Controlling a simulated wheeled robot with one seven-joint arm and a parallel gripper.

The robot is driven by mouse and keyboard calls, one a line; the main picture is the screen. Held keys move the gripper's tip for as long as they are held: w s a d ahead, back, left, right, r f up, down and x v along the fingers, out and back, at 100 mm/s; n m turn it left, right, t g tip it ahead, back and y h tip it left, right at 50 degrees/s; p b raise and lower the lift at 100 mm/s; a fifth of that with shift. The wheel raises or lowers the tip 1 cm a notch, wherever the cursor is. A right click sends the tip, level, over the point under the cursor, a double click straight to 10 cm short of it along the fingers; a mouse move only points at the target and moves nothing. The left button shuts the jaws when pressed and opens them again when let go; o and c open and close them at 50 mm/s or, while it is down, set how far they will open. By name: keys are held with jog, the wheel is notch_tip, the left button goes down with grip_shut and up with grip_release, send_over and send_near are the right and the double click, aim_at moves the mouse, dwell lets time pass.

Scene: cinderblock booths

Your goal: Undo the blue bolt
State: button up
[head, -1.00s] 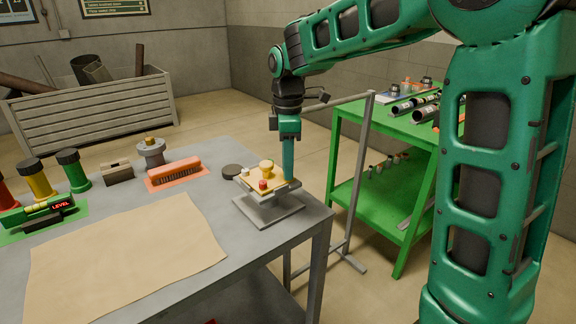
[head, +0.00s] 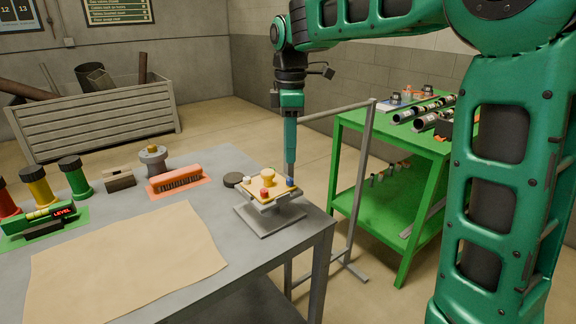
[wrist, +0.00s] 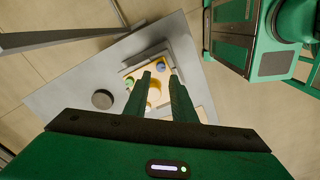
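The blue bolt (head: 290,182) stands at the right corner of a small yellow plate (head: 281,193) on a grey stand (head: 268,220). It also shows in the wrist view (wrist: 161,67), just beyond the fingertips and roughly between them. My gripper (head: 291,171) points straight down above the blue bolt, with a small gap visible below the tips. In the wrist view my gripper (wrist: 160,75) has its two fingers apart with nothing held between them. A yellow knob (head: 267,177) and a red bolt (head: 265,191) are on the same plate.
The stand is near the right corner of the grey table. A metal rail frame (head: 360,180) and a green shelf table (head: 395,150) stand to the right. Brown paper (head: 125,255) lies in front.

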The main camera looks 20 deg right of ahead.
jog(key=shift+r, duration=1.6)
jog(key=s+d+f+m, duration=0.3)
jog(key=s+d+m, duration=0.3)
jog(key=s+d, duration=0.15)
jog(key=s+d+f+m, duration=0.4)
jog(key=s+d+m, duration=0.15)
jog(key=s, duration=0.25)
jog(key=s+d+f+m, duration=0.2)
jog(key=s+f+m, duration=0.2)
jog(key=s, duration=0.4)
jog(key=s+d+f+m, duration=0.3)
jog(key=s+f+m, duration=0.2)
jog(key=s, duration=0.3)
jog(key=shift+s+f+m, duration=0.3)
jog(key=shift+m, duration=0.05)
